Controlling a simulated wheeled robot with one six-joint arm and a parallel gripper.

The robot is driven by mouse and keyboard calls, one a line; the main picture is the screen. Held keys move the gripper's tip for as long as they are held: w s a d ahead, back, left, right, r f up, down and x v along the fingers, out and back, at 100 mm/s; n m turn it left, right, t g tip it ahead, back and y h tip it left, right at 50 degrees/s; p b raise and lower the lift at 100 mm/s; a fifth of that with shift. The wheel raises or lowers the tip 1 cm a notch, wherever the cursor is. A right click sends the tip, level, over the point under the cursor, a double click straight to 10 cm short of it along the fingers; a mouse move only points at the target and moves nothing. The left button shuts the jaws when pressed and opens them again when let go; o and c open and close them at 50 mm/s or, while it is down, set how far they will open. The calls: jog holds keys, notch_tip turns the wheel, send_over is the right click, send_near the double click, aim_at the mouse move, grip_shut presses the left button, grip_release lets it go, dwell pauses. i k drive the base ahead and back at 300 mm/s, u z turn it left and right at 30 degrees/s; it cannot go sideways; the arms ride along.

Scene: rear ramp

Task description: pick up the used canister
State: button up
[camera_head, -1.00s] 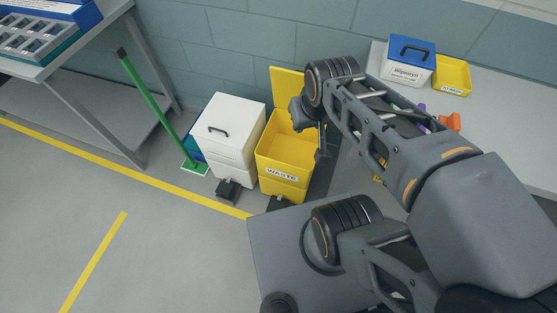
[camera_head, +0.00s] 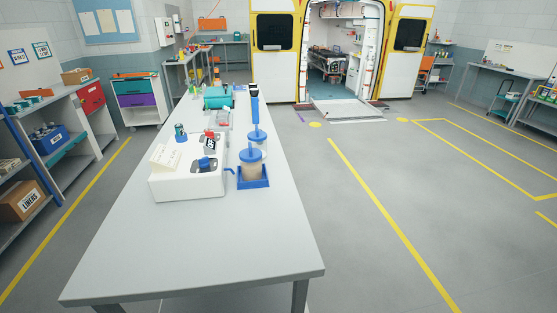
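A canister (camera_head: 251,168) with a blue lid and cloudy brownish contents stands upright in a blue tray (camera_head: 254,184) on the long grey table. It is beside the right end of a white box-shaped device (camera_head: 188,184). A second blue-lidded canister (camera_head: 258,140) with clearer, paler walls stands just behind it. My gripper and arm are not in view.
The near part of the table (camera_head: 200,255) is bare. Behind the device stand small items and a teal case (camera_head: 217,98). Shelves (camera_head: 40,150) line the left side. The floor right of the table is clear, up to an open ambulance (camera_head: 330,50) with a ramp.

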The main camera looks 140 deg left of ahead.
aim_at(252, 165)
jog(key=u, duration=1.9)
jog(key=i, duration=0.45)
jog(key=u, duration=1.55)
jog(key=i, duration=3.65)
jog(key=u, duration=0.6)
